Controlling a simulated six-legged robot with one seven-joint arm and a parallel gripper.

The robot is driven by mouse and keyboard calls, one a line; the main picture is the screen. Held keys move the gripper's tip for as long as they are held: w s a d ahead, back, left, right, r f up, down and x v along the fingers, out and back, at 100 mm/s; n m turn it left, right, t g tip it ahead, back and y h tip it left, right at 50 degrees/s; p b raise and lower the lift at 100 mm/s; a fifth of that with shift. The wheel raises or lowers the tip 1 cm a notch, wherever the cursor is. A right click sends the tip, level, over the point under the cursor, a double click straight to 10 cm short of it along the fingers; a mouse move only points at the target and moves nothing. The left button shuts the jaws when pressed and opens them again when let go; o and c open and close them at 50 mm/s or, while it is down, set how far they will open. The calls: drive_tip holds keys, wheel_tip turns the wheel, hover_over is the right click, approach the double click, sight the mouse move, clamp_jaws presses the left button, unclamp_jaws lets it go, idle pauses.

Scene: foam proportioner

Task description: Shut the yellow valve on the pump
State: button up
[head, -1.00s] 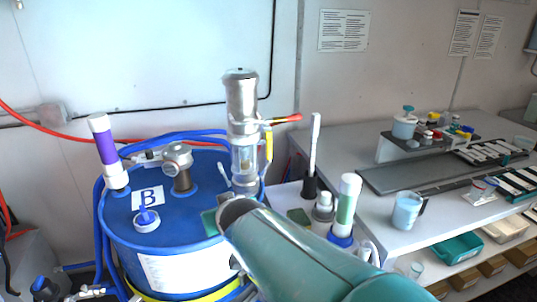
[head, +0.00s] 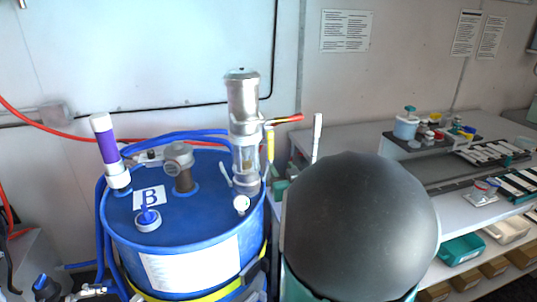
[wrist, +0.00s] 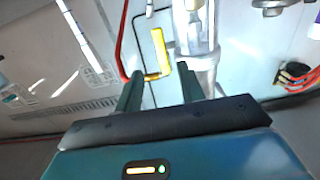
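The pump (head: 243,105) is a silver cylinder with a clear section, standing upright on the blue drum. The yellow valve (head: 270,143) is a narrow handle on the pump's right side, where a red hose end joins. In the wrist view the yellow valve (wrist: 161,50) lies just beyond and between my fingertips, beside the pump body (wrist: 203,65). My gripper (wrist: 159,72) is open, with its two green fingers apart and nothing held. In the head view my gripper (head: 279,185) shows only partly, low and right of the valve; my dark rounded arm link hides the rest.
The blue drum (head: 178,242) bears a "B" label, a purple-banded tube (head: 106,140) and a grey fitting (head: 180,165). Blue hoses curve behind it. A bench (head: 352,135) with a rack and cups (head: 405,127) stands right. A red hose (wrist: 123,40) passes near my left finger.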

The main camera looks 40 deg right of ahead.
sight(271, 151)
drive_tip(key=x, duration=1)
drive_tip(key=shift+a, duration=0.1)
clamp_jaws()
